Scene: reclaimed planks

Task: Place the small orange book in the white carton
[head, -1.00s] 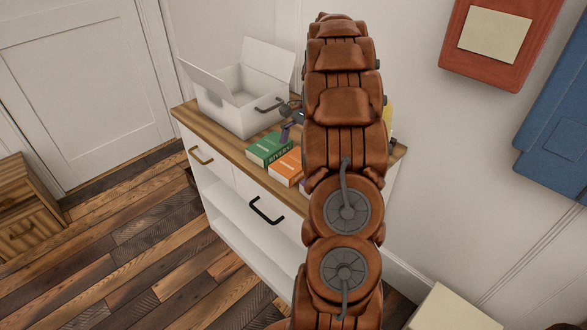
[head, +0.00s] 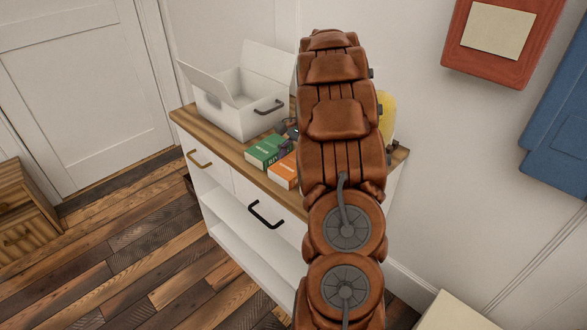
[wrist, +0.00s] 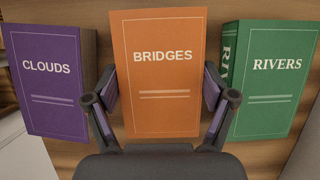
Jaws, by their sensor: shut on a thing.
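The small orange book (wrist: 157,60), marked BRIDGES, lies on the wooden top between a purple book and a green one in the wrist view. It also shows in the head view (head: 284,172), partly hidden by my arm. My gripper (wrist: 160,88) is shut on it, one finger at each long side. The book appears to be still at the level of its neighbours. The white carton (head: 232,121) stands open, flaps raised, at the left end of the cabinet top in the head view.
The green book (wrist: 272,80), marked RIVERS, is close on the right and the purple book (wrist: 50,82), marked CLOUDS, on the left. A yellow thing (head: 388,113) stands behind my arm. The cabinet top (head: 200,126) ends at a front edge near the books.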

